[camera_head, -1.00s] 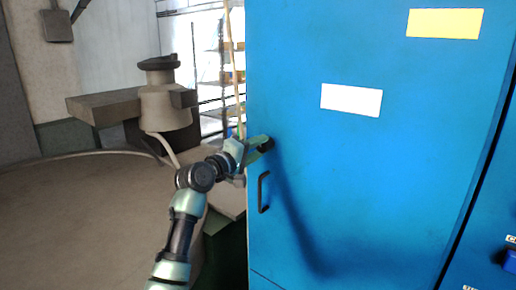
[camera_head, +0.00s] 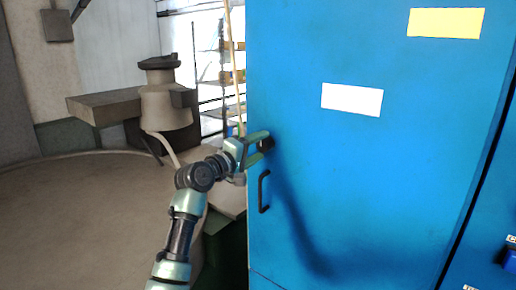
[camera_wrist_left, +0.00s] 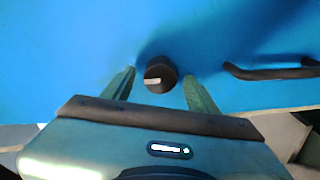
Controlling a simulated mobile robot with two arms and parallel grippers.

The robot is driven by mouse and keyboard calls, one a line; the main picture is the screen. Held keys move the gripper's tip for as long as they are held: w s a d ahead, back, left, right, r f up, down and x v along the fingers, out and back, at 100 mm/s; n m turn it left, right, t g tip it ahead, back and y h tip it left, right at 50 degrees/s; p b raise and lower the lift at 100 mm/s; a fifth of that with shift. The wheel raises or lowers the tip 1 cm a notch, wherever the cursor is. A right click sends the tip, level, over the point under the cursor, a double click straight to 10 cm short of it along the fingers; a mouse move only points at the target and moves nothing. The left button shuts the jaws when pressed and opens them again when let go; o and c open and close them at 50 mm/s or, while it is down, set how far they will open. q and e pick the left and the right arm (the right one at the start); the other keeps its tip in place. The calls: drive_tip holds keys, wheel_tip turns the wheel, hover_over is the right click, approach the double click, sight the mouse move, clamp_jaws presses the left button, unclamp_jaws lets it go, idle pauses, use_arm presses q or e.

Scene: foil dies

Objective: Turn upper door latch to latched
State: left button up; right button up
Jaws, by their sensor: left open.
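The upper door latch (camera_wrist_left: 160,74) is a round black knob with a pale mark on its face, on the blue cabinet door (camera_head: 350,180). In the head view the latch (camera_head: 266,144) is at the door's left edge, partly hidden by my gripper. My left gripper (camera_head: 265,143) is open, its two fingers reaching to the door. In the left wrist view my left gripper (camera_wrist_left: 160,80) has one finger on each side of the knob, with a visible gap on both sides. I cannot tell how the mark relates to the latched position. My right gripper is not in view.
A black door handle (camera_head: 263,191) sits just below the latch; it also shows at the right in the left wrist view (camera_wrist_left: 270,72). White (camera_head: 352,100) and yellow (camera_head: 446,23) labels are on the door. Grey machinery (camera_head: 165,105) stands left of the cabinet.

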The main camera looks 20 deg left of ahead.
use_arm(q)
drive_tip(key=b+v, duration=0.3)
drive_tip(key=v, duration=0.4)
drive_tip(key=shift+s+a+b, duration=0.15)
drive_tip(key=shift+s+b, duration=0.15)
